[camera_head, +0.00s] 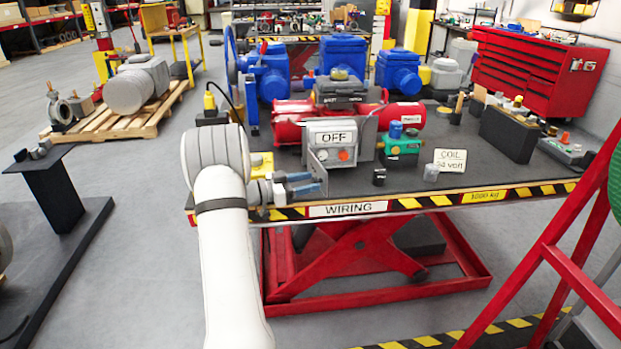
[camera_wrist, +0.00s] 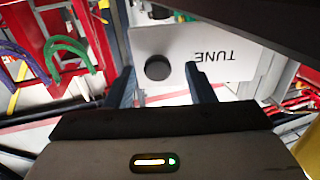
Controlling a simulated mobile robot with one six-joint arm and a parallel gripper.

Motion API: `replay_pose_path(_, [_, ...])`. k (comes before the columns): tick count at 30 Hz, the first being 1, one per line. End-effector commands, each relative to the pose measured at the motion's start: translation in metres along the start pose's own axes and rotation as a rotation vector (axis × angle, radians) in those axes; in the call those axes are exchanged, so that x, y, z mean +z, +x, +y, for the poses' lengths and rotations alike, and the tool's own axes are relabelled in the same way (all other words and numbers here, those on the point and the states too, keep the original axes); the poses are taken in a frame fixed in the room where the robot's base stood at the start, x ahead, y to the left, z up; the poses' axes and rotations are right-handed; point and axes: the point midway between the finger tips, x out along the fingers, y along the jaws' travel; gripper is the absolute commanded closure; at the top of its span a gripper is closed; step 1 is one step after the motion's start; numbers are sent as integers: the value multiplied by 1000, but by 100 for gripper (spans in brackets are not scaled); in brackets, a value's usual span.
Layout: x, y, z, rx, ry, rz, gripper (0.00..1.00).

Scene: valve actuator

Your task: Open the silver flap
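The silver box (camera_head: 338,132) with an OFF label stands near the front edge of the lift table, with red and orange round parts on its front. A thin silver flap (camera_head: 315,160) juts out at its lower left, seen nearly edge-on. My gripper (camera_head: 314,182) is just in front of the flap's lower part, blue fingers pointing right. In the wrist view my gripper (camera_wrist: 160,76) is open, its fingertips apart and nothing clasped. A pale plate marked TUNE (camera_wrist: 222,58) with a black round knob (camera_wrist: 158,67) lies beyond the fingers. I cannot tell whether the fingers touch it.
The lift table (camera_head: 470,177) carries a red cylinder (camera_head: 402,114) behind the box, a green valve (camera_head: 400,145) and a COIL sign (camera_head: 450,160) to its right. Blue actuators (camera_head: 343,55) stand at the back. A red ladder frame (camera_head: 560,255) is at right front.

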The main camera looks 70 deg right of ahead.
Motion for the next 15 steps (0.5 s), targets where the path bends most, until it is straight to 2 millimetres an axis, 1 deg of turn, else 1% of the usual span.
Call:
replay_pose_path(5, [1, 0, 1, 2, -2, -1, 51])
replay_pose_path(8, [2, -4, 0, 1, -2, -2, 51])
replay_pose_path(11, [2, -16, 0, -1, -2, -1, 51])
replay_pose_path(15, [2, -40, -1, -2, -2, -1, 51])
